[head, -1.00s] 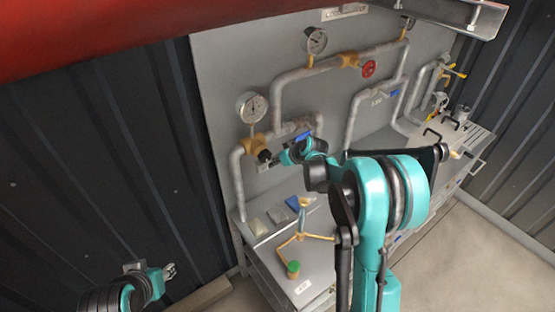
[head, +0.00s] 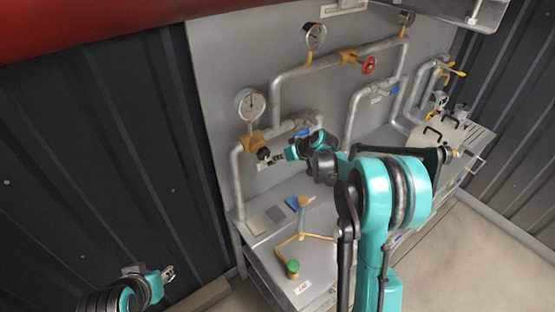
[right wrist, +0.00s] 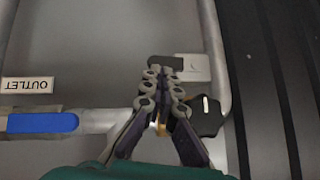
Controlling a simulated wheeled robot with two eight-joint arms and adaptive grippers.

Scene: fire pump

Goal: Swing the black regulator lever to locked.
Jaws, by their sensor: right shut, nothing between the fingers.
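The black regulator lever (head: 263,153) sits on a brass fitting (head: 251,141) under the left gauge on the panel. In the right wrist view a black part of it (right wrist: 205,117) shows just right of my right gripper (right wrist: 164,72). That gripper is shut and empty, its fingers close together over the pipe by the brass. A dark piece lies at its tips; I cannot tell whether it is fingertip or lever, nor whether they touch. In the head view my right gripper (head: 284,154) is just right of the lever, partly hidden. My left gripper (head: 168,273) hangs low at left, its small fingers apart.
A blue valve handle (right wrist: 42,123) lies left of my right gripper, below an upside-down OUTLET label (right wrist: 28,85). A pale plate (right wrist: 193,67) is near the fingertips. Pipes, a gauge (head: 249,104) and a red handwheel (head: 369,65) crowd the panel above the bench.

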